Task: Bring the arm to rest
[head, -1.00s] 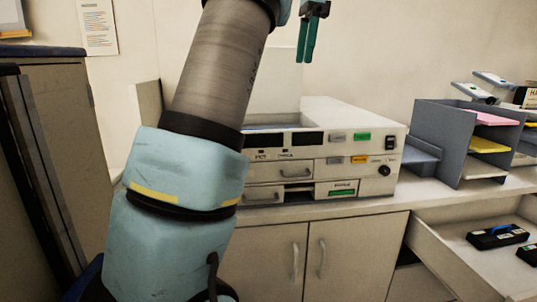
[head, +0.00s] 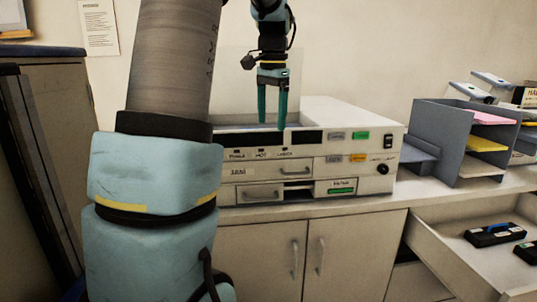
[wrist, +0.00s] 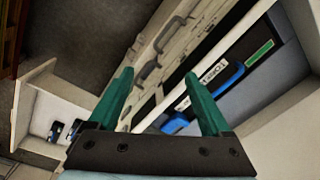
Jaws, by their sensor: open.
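The fingertips show at about the height of the machine's upper front edge. In the wrist view my gripper (wrist: 159,78) is also open and empty. Beyond its fingers is a recess in the machine, holding a dark block (wrist: 232,62) with a blue handle and a green label. A second blue piece (wrist: 174,126) shows partly behind the fingers. My arm hides the machine's left side in the head view.
An open drawer (head: 455,258) at the lower right holds dark blocks, one with a blue handle (head: 492,230). A grey paper sorter (head: 440,135) stands on the counter right of the machine. A tall cabinet (head: 60,130) stands at the left. The wall is behind.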

